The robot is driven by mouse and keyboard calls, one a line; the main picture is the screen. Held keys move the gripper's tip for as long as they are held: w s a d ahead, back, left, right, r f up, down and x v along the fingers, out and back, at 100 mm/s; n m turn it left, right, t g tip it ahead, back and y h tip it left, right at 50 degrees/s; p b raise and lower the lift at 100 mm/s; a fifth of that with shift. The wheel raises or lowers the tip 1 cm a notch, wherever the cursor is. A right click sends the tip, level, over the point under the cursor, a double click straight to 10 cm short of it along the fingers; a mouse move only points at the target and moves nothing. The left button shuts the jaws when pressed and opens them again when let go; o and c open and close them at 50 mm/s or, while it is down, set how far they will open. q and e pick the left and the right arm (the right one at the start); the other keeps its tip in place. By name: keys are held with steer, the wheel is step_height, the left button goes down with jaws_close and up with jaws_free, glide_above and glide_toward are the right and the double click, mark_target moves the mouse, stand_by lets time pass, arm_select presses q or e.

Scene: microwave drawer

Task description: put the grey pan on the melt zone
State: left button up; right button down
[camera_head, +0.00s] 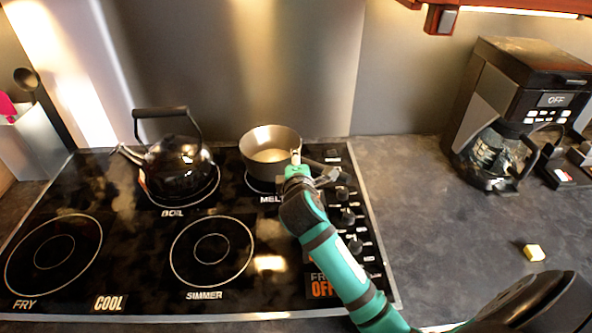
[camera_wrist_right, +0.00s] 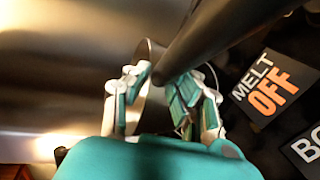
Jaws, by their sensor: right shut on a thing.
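The grey pan (camera_head: 270,148) is at the back right of the cooktop, over the melt zone (camera_head: 258,186). Part of that burner's ring shows at the pan's lower left, and the pan looks upright. I cannot tell whether its base touches the glass. My right gripper (camera_head: 298,170) is at the pan's right side, shut on its dark handle. In the right wrist view the fingers of my right gripper (camera_wrist_right: 160,84) close around the dark handle (camera_wrist_right: 215,38). My left gripper is not in view.
A black kettle (camera_head: 180,165) stands on the boil zone left of the pan. The simmer (camera_head: 212,250) and fry (camera_head: 54,252) zones are bare. Knobs (camera_head: 348,216) line the cooktop's right edge. A coffee maker (camera_head: 510,110) and a small yellow block (camera_head: 534,252) are on the right counter.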

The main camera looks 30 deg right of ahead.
steer(key=shift+s+f, duration=0.1)
steer(key=shift+f, duration=1.4)
steer(key=c, duration=1.1)
jaws_free()
steer(key=shift+f, duration=0.1)
steer(key=shift+a, duration=0.1)
steer(key=b+v, duration=0.1)
steer(key=v, duration=1.1)
